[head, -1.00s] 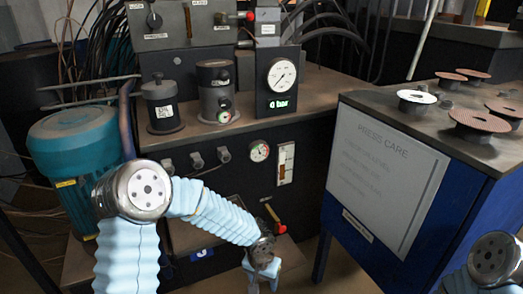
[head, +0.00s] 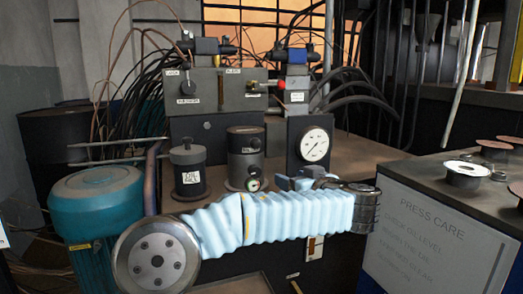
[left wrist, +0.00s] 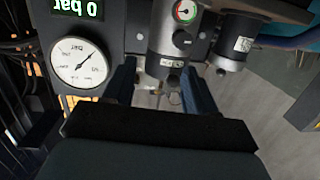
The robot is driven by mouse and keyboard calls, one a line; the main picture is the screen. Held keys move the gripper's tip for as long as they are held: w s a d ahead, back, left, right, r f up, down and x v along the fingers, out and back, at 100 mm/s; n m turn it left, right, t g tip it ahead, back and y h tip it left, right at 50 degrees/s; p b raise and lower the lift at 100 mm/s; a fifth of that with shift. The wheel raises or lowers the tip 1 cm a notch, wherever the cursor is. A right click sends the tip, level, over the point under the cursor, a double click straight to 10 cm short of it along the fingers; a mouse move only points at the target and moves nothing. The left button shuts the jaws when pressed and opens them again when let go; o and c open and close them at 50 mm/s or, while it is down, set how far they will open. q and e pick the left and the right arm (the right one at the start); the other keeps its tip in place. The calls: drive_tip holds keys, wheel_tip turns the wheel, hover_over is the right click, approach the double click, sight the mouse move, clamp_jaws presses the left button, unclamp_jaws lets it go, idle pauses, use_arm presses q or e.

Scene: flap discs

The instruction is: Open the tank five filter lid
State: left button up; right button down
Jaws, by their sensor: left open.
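The larger grey cylinder (head: 246,160), likely the filter, stands upright on the tank top with its dark round lid (head: 245,131) on. It carries a small red-green dial. My left gripper (head: 288,183) is just right of it, low, its fingers pointing left. In the left wrist view, which is upside down, the open left gripper (left wrist: 158,75) has a finger on each side of the picture of the cylinder (left wrist: 172,42). Nothing is held. Whether the fingers touch it I cannot tell. My right gripper is out of view.
A smaller capped canister (head: 188,168) stands left of the cylinder. A pressure gauge (head: 315,145) on a black block stands close to the right. A teal motor (head: 98,200) is at the left. A bench (head: 420,180) with discs on spools is at the right.

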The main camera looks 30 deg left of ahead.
sight(258, 145)
use_arm(q)
wheel_tip(258, 145, up, 6)
drive_tip(key=s+a+n+y, duration=0.2)
drive_tip(key=s+n, duration=0.1)
drive_tip(key=n, duration=0.1)
drive_tip(key=shift+m, duration=0.3)
drive_tip(key=p+x, duration=0.2)
drive_tip(key=x, duration=1.1)
drive_tip(key=shift+w+d+r, duration=0.1)
drive_tip(key=shift+w, duration=0.05)
drive_tip(key=shift+c, duration=0.5)
clamp_jaws()
